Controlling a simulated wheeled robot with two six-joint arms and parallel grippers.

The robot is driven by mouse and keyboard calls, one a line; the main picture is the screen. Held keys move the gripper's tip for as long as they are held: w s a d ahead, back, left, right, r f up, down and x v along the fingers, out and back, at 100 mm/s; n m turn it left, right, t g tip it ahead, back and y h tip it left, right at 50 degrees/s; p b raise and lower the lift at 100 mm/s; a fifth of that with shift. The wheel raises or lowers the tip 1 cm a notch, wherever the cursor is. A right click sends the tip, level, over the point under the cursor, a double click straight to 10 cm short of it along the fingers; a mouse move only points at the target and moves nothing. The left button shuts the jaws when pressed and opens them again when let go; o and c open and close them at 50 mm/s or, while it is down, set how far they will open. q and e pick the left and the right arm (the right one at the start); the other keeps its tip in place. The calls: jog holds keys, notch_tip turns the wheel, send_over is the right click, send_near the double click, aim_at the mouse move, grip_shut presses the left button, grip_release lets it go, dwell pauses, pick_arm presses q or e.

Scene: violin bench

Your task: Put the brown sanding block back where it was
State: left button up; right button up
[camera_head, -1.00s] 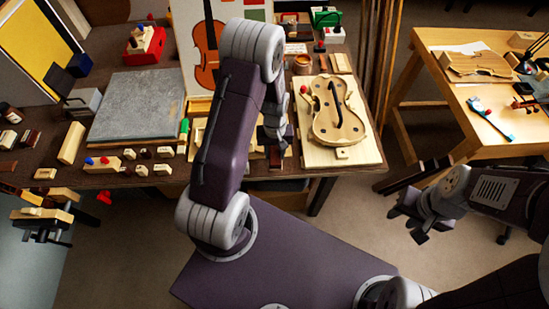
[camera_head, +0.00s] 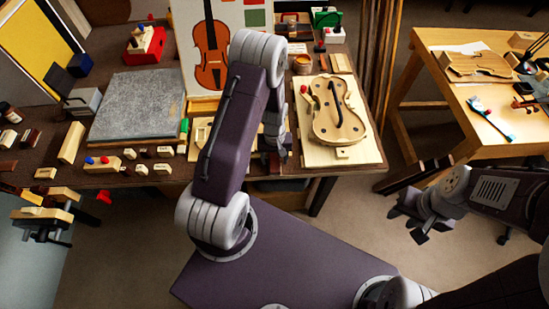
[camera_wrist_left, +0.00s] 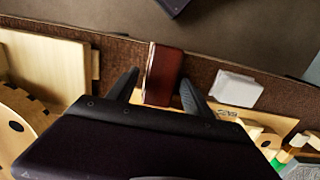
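A reddish-brown block (camera_wrist_left: 164,75), which looks like the sanding block, lies near the edge of the dark bench top in the left wrist view. My left gripper (camera_wrist_left: 160,85) is open, with one finger on each side of the block. A gap shows at the left finger; the right fingertip is close to the block, and I cannot tell if it touches. In the head view my left gripper (camera_head: 275,160) is low at the bench's front edge, partly behind my own arm. My right gripper (camera_head: 409,224) is open and empty, off the bench over the floor.
A white block (camera_wrist_left: 235,88) lies right of the brown block in the wrist view. A violin body on a pale board (camera_head: 310,151) lies right of my left gripper. A grey slab (camera_head: 135,105) and several small wooden blocks are to the left. A second table (camera_head: 440,95) stands at right.

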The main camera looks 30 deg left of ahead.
aim_at(274, 158)
pick_arm(q)
notch_tip(274, 158, up, 12)
jog(key=s+d+r+m+t, duration=0.1)
jog(key=s+d+r+m, duration=0.4)
jog(key=s, duration=0.4)
notch_tip(274, 158, up, 2)
jog(key=shift+r+m+t+p, duration=0.1)
jog(key=shift+m+t+p, duration=0.25)
jog(key=shift+m, duration=0.15)
